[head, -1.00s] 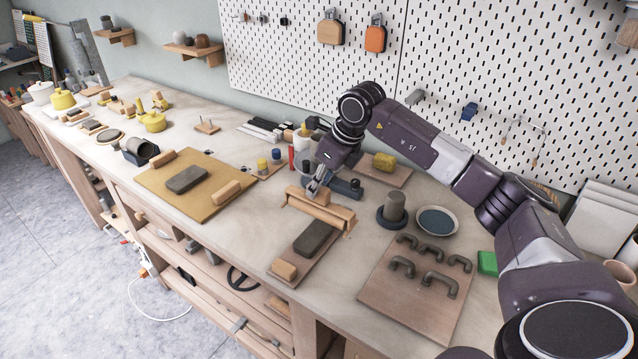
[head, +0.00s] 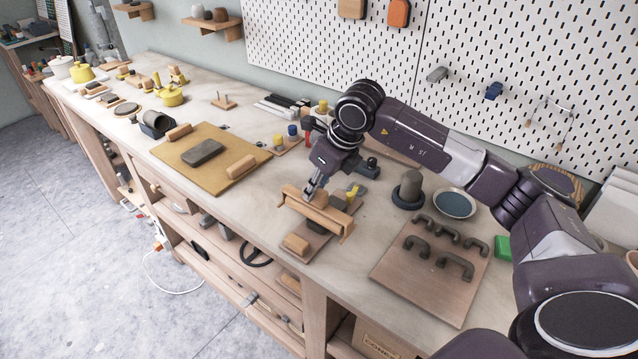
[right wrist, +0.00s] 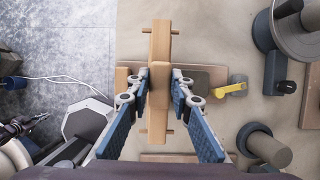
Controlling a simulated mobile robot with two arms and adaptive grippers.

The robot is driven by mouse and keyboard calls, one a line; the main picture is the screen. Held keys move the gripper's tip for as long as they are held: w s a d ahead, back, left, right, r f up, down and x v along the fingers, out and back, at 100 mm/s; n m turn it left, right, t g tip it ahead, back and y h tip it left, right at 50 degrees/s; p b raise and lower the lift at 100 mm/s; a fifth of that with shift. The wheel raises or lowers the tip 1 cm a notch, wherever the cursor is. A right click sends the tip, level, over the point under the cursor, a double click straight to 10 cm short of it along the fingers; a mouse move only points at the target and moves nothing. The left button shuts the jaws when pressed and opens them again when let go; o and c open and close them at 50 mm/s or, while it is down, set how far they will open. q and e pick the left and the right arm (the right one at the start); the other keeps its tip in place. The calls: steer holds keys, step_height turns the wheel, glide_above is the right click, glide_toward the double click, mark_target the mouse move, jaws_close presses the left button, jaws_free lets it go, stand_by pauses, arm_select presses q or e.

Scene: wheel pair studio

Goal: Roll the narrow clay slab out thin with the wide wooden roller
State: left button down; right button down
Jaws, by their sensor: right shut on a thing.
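My right gripper (head: 314,196) is shut on the middle of the wide wooden roller (head: 330,220). In the right wrist view the two fingers (right wrist: 159,84) press on both sides of the roller (right wrist: 160,42). The roller lies crosswise over a narrow board (head: 288,253) that carries a grey clay slab (head: 338,200). The slab also shows right of the gripper in the right wrist view (right wrist: 206,78), partly hidden by a finger. I cannot tell whether the roller touches the slab. A second grey slab (head: 203,152) lies on an ochre board (head: 205,185). My left gripper is out of view.
A small wooden block (head: 296,243) sits at the narrow board's front end. To the right are a board with several grey handles (head: 415,287), a grey cylinder (head: 411,185) and a blue-filled dish (head: 454,203). Another wooden block (head: 241,167) rests on the ochre board.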

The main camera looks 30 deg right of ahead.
steer(key=shift+b, duration=0.45)
arm_select(q)
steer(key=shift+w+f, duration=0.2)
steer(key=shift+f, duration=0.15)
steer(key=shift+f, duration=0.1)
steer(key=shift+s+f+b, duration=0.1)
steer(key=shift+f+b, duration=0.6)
steer(key=shift+b, duration=0.05)
arm_select(e)
steer(key=shift+f, duration=0.85)
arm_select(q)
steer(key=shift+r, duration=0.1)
arm_select(e)
steer(key=shift+r, duration=0.1)
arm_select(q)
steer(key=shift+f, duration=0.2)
arm_select(e)
steer(key=shift+s, duration=0.1)
